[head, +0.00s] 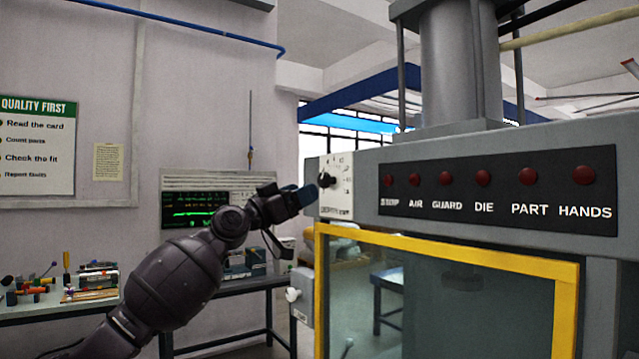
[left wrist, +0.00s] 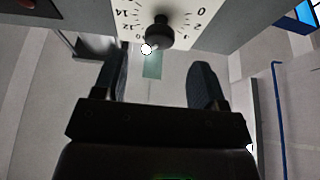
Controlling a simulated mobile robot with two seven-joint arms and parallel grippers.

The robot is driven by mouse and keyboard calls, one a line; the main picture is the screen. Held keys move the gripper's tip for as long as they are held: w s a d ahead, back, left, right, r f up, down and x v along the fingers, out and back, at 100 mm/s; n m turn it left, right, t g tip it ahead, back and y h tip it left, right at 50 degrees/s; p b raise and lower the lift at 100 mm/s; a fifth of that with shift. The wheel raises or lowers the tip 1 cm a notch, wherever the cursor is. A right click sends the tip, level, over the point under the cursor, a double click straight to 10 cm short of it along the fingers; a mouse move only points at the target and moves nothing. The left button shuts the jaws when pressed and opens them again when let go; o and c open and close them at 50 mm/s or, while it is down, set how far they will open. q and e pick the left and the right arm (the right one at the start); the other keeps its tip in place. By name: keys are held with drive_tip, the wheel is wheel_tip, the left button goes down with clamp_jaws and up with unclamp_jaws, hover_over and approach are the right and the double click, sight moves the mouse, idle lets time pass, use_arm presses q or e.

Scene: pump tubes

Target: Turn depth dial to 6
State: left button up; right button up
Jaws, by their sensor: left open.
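The depth dial (head: 325,180) is a black knob on a white numbered plate (head: 336,202) at the left end of the grey press front. In the left wrist view the dial (left wrist: 159,32) is at top centre, with 14, 0 and 2 readable around it. A small white dot shows at the knob's edge; the exact setting is unclear. My left gripper (head: 303,195) is just left of the plate. In the left wrist view its two fingers (left wrist: 163,82) are apart with nothing between them, short of the knob. My right gripper is not seen.
A black panel (head: 497,190) with several red lamps is right of the dial. A yellow-framed guard window (head: 440,300) lies below. A bench with a green screen (head: 195,210) stands behind my left arm. Open space lies left of the press.

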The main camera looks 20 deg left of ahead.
sight(321, 183)
use_arm(q)
drive_tip(key=x, duration=0.4)
drive_tip(key=shift+x, duration=0.85)
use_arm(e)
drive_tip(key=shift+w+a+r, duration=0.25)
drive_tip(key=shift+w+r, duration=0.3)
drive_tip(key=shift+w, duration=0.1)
use_arm(q)
drive_tip(key=shift+c, duration=0.3)
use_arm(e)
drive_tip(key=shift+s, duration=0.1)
